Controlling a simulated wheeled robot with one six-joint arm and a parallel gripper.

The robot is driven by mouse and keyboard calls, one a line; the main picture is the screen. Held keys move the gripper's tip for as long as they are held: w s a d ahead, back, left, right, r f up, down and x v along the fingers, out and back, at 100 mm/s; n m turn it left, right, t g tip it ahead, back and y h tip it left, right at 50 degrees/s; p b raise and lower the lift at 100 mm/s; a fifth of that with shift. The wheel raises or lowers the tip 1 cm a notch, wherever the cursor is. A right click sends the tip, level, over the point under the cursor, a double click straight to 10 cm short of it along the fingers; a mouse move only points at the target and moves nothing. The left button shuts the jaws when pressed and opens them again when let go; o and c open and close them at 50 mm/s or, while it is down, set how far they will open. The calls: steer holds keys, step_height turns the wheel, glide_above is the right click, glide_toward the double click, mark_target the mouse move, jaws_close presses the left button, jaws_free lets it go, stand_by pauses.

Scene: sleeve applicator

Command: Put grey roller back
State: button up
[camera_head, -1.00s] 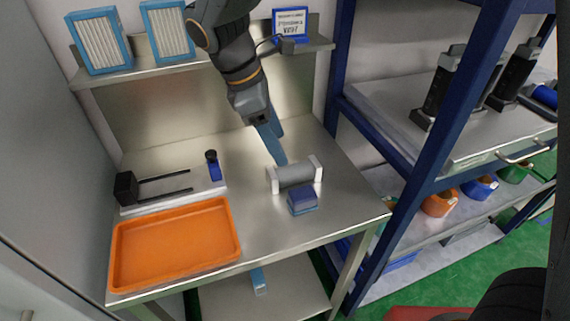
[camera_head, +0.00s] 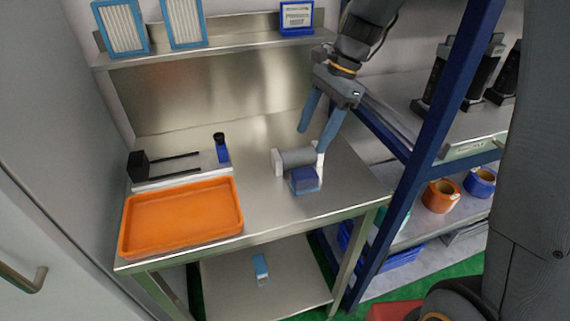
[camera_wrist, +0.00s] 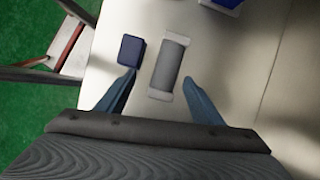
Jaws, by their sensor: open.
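The grey roller (camera_head: 298,157) lies across a low holder with white end pieces (camera_head: 278,163) on the steel table. In the wrist view the grey roller (camera_wrist: 169,66) lies ahead of the fingertips, roughly between their lines. My gripper (camera_head: 313,138) has two blue fingers spread apart with nothing between them. It is above and just behind the roller's right end in the head view. The fingertips also show in the wrist view (camera_wrist: 160,78). The right end piece is partly hidden by a finger.
A blue block (camera_head: 305,180) stands close in front of the roller. An orange tray (camera_head: 181,238) and a two-rod stand (camera_head: 138,165) with a blue bottle (camera_head: 221,148) are at left. A blue rack post (camera_head: 425,150) rises near the table's right side.

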mark_target(301, 150)
steer(key=shift+w+d+f+m, duration=0.1)
steer(key=shift+w+d+m, duration=0.25)
steer(key=shift+m, duration=0.45)
steer(key=p+x, duration=0.1)
steer(key=x, duration=0.2)
steer(key=a+p+x, duration=0.1)
steer(key=x, duration=0.2)
steer(key=shift+a+f, duration=0.1)
steer(key=shift+a, duration=0.15)
steer(key=shift+a+f, duration=0.15)
steer(key=shift+f, duration=0.4)
jaws_close()
